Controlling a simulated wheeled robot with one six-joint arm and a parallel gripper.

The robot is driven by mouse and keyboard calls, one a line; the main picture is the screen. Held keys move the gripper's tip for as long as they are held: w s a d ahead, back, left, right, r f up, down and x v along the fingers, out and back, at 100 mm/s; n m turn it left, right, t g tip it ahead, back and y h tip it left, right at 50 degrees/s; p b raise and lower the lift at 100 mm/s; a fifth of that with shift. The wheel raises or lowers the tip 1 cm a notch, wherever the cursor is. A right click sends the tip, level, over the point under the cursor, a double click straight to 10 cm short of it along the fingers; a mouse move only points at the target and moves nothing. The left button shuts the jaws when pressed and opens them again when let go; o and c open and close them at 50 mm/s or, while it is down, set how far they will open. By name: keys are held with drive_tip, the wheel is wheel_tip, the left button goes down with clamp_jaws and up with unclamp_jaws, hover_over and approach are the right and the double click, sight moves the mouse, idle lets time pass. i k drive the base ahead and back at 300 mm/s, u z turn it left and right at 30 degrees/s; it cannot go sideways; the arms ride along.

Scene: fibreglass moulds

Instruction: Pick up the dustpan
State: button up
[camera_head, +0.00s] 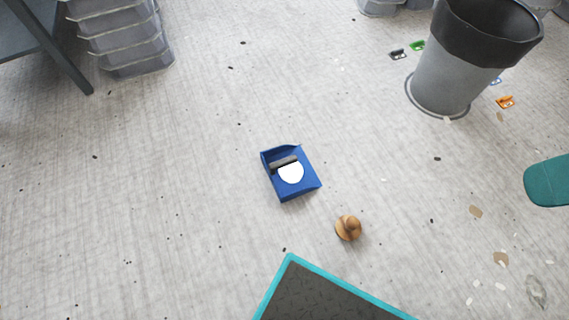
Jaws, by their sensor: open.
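A blue, shallow-sided thing, which looks to be the dustpan (309,184), lies on the pale floor near the middle of the view. A white round patch (291,173) and a short dark bar (284,162) show inside it. I cannot make out a separate handle. My gripper is not in this view, so where it is relative to the dustpan does not show.
A small brown wooden knob-like object (348,228) sits just right of and nearer than the dustpan. A teal-edged dark mat (330,297) lies at the bottom. A grey bin (449,75), stacked clear boxes (128,45) and a teal object (548,181) stand farther off. Floor around the dustpan is mostly clear.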

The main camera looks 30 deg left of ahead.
sight(290, 172)
drive_tip(key=z, duration=2.6)
drive_tip(key=k, duration=1.55)
drive_tip(key=u, duration=2.6)
drive_tip(key=i, duration=0.5)
drive_tip(key=z, duration=0.05)
